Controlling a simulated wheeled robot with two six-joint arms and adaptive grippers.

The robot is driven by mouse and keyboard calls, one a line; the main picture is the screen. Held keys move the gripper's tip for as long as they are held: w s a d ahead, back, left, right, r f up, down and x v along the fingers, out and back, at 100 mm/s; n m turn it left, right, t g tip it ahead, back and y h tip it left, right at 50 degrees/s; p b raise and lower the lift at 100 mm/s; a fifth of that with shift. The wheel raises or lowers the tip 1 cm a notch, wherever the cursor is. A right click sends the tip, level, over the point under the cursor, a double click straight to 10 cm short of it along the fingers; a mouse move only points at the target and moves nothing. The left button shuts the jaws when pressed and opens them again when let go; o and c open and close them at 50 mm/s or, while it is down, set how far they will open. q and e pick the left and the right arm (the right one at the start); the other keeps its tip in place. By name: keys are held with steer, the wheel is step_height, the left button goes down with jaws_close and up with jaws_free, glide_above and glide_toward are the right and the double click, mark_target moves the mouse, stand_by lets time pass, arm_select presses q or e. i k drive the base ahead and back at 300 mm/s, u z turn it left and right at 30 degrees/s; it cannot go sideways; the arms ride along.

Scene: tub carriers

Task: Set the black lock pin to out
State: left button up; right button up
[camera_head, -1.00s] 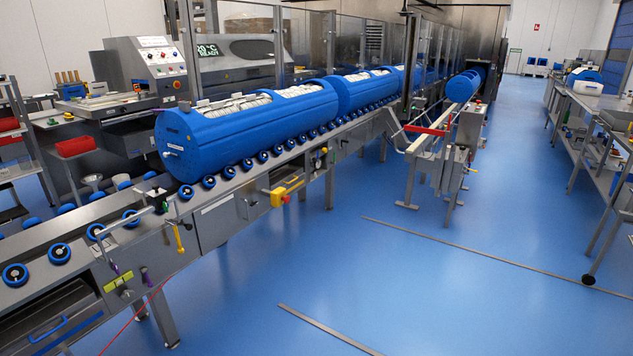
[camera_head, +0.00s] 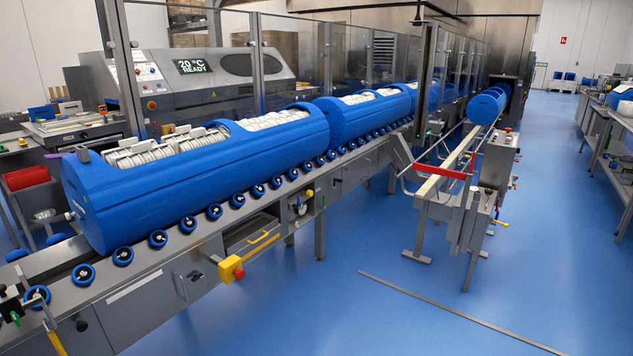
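I cannot pick out the black lock pin for certain. A small dark knob (camera_head: 80,323) shows on the conveyor's front side at the lower left, and a small dark handle (camera_head: 194,275) sits on a front panel further right. Both are too small to tell what they are or how they are set. A large blue tub (camera_head: 280,143) lies on the roller conveyor, with white items in its open top. A second blue tub (camera_head: 345,122) stands behind it. Neither of my grippers is in view.
The conveyor (camera_head: 150,290) has blue rollers along its edge. A yellow box with a red button (camera_head: 231,269) sticks out from its front. A stand with a red bar (camera_head: 443,172) and another blue tub (camera_head: 482,109) are to the right. The blue floor (camera_head: 330,310) in front is mostly clear.

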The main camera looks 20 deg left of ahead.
mark_target(82, 326)
steer(key=u, duration=0.6)
steer(key=i, duration=1.3)
steer(key=u, duration=0.75)
